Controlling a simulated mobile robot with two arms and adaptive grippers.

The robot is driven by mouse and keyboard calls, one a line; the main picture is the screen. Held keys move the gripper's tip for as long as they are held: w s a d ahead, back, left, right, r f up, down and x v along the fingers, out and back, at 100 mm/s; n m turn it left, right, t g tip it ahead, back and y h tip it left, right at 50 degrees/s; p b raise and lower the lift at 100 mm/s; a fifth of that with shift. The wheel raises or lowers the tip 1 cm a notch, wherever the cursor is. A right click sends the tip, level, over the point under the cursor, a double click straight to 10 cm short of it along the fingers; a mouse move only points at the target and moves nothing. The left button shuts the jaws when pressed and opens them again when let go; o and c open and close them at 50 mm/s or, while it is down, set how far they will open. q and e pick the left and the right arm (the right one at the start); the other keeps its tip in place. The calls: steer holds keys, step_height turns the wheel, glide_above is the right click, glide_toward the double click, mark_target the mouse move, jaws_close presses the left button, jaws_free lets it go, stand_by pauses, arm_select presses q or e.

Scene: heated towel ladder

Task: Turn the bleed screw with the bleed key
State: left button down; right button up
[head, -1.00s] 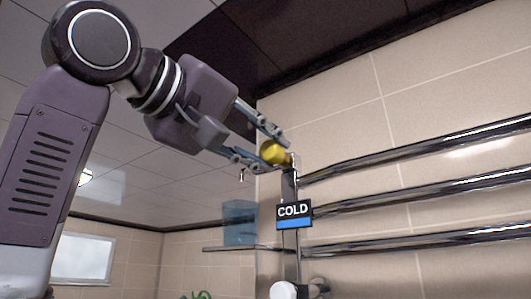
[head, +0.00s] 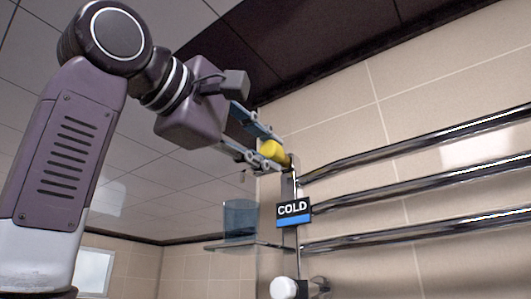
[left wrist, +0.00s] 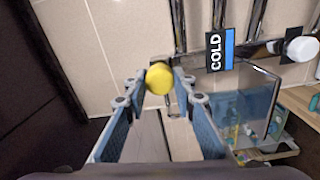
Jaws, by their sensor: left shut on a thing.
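The yellow bleed key (head: 273,151) is held between the fingers of my left gripper (head: 270,149), which is shut on it. The key is at the top end of the towel ladder's left chrome upright (head: 290,187). The bleed screw itself is hidden or too small to make out behind the key. In the left wrist view the round end of the key (left wrist: 160,78) shows between the fingertips of my left gripper (left wrist: 161,88). I cannot tell whether the key is seated on the screw. My right gripper is not in view.
A COLD sign (head: 293,212) hangs on the upright below the key. Chrome rails (head: 420,195) run right along the tiled wall. A white knob (head: 283,288) is low on the upright.

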arm_select(q)
steer(key=shift+n, duration=0.4)
steer(key=shift+m, duration=1)
steer(key=shift+m, duration=1.1)
